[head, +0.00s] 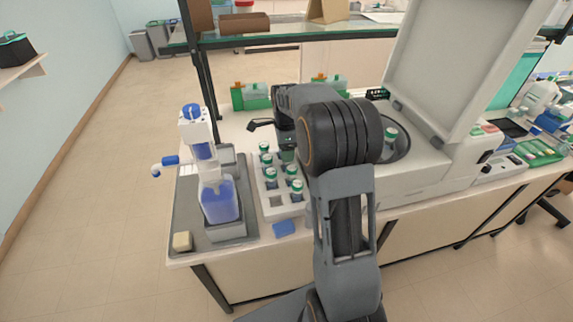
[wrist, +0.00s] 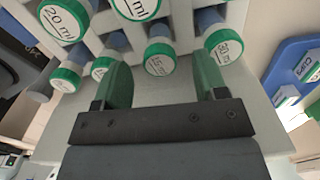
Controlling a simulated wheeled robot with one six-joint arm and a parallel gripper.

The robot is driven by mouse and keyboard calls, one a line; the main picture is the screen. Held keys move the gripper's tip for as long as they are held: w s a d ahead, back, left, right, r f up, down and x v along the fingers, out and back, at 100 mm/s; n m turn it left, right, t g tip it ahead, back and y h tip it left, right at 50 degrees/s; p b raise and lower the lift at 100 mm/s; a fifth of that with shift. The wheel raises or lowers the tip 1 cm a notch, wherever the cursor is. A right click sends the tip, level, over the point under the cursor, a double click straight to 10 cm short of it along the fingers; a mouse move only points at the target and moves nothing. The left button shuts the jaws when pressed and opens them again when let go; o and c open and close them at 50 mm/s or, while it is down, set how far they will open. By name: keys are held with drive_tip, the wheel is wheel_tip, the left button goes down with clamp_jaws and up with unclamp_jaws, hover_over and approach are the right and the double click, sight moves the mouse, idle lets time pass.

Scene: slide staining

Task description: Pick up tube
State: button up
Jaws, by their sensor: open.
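Several tubes with green-rimmed white caps and blue-grey bodies stand in a white rack (head: 276,201) in the head view. In the wrist view the caps read 20 ml (wrist: 66,22), 30 ml (wrist: 225,46) and what looks like 35 ml (wrist: 158,63). My gripper (wrist: 163,70) is open, with green fingers pointing toward the rack. The 35 ml tube shows between the two fingertips; I cannot tell whether they touch it. In the head view my gripper (head: 288,154) is at the rack's back right, partly hidden by my arm.
A blue-filled bottle device (head: 219,200) stands left of the rack on a grey tray (head: 187,217). A machine (head: 420,176) with a raised lid and one capped tube (head: 391,134) inside stands at right. A blue box (wrist: 294,72) shows at right in the wrist view.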

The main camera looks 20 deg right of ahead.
drive_tip(key=shift+s+d+f+p, duration=0.1)
drive_tip(key=shift+f+p, duration=0.1)
drive_tip(key=shift+f, duration=1.1)
drive_tip(key=shift+d+f+p, duration=0.1)
drive_tip(key=shift+f+p, duration=0.05)
drive_tip(key=shift+f, duration=1.15)
drive_tip(key=shift+c, duration=0.3)
drive_tip(key=c, duration=1)
drive_tip(key=shift+o, duration=0.2)
drive_tip(key=shift+r, duration=0.1)
